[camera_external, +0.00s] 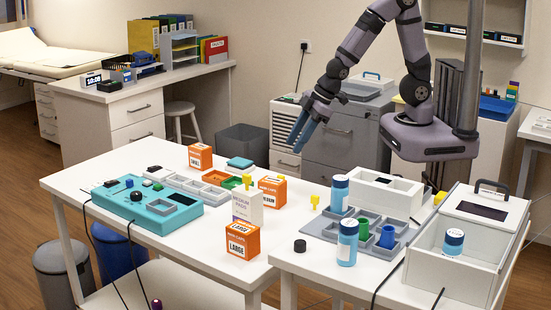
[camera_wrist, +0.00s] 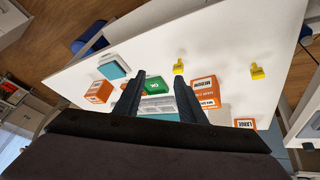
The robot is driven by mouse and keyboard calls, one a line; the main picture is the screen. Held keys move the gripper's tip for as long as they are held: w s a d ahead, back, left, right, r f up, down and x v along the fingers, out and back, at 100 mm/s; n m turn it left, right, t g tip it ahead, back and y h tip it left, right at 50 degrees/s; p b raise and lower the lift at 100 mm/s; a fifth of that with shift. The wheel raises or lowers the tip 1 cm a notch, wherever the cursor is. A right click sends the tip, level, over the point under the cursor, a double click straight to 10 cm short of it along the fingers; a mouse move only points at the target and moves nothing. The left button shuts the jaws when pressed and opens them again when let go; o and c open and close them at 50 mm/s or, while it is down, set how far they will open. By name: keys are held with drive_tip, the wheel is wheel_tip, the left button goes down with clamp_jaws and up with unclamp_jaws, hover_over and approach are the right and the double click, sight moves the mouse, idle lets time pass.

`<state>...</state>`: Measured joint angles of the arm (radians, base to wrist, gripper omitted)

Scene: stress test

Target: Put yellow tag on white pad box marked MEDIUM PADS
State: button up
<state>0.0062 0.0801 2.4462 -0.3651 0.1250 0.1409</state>
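The white pad box (camera_external: 247,208), with print reading MEDIUM PADS, stands upright on the left table between two orange boxes. One yellow tag (camera_external: 247,181) shows just above its top edge; the wrist view shows this tag (camera_wrist: 179,67) apparently standing on the table. Another yellow tag (camera_external: 314,201) stands on bare table to the right and also shows in the wrist view (camera_wrist: 257,71). My gripper (camera_external: 300,138) hangs well above the back of the table. In the wrist view its dark fingers (camera_wrist: 160,77) are apart with nothing held between them.
Orange boxes marked LARGE (camera_external: 242,241) and MEDIUM (camera_external: 272,191) stand close to the pad box. Another orange box (camera_external: 201,155) stands farther back. A grey tray (camera_external: 320,230) with blue-capped bottles is on the right table.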

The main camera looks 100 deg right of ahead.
drive_tip(key=s+a+m+g, duration=0.1)
drive_tip(key=s+g, duration=0.4)
drive_tip(key=s, duration=1.1)
drive_tip(key=shift+s+a+f+m+g+y, duration=0.2)
drive_tip(key=shift+m+g+y, duration=0.15)
drive_tip(key=shift+m, duration=0.35)
